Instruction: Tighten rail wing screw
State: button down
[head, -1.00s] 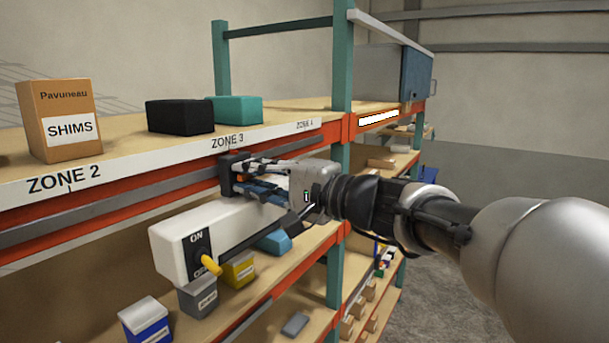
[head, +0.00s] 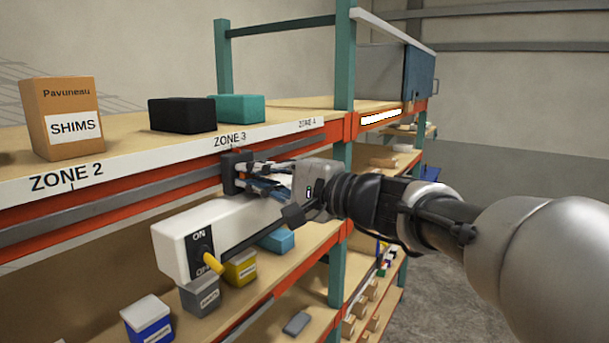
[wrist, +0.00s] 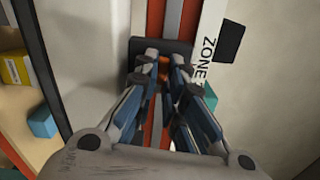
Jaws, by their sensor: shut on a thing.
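A black clamp block (head: 233,173) sits on the grey rail (head: 130,207) along the shelf front, above a white console (head: 205,232) with a yellow ON/OFF lever (head: 211,262). My gripper (head: 256,174) reaches in from the right, its fingertips against the front of the clamp. In the wrist view, the fingertips of my gripper (wrist: 164,72) are close together around a small orange part, the wing screw (wrist: 164,66), in front of the black block (wrist: 150,48). The fingers hide most of the screw. It cannot be made out in the head view.
The console hangs just below my gripper. A SHIMS box (head: 64,118), a black box (head: 182,115) and a teal box (head: 236,108) stand on the upper shelf. A green upright (head: 344,60) rises behind my wrist. Small bins line the lower shelf.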

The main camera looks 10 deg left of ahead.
jog(key=m, duration=0.6)
jog(key=shift+p, duration=0.4)
jog(key=m+p, duration=0.2)
jog(key=m, duration=0.3)
jog(key=shift+m, duration=0.3)
jog(key=m+p, duration=0.2)
jog(key=m, duration=0.1)
jog(key=shift+m+p, duration=0.3)
jog(key=m+p, duration=0.2)
jog(key=m, duration=0.1)
jog(key=shift+m+p, duration=0.4)
jog(key=m+p, duration=0.3)
jog(key=m, duration=0.1)
jog(key=shift+a+f+m, duration=0.1)
jog(key=shift+f+m, duration=0.05)
jog(key=shift+m, duration=0.25)
jog(key=shift+f, duration=0.1)
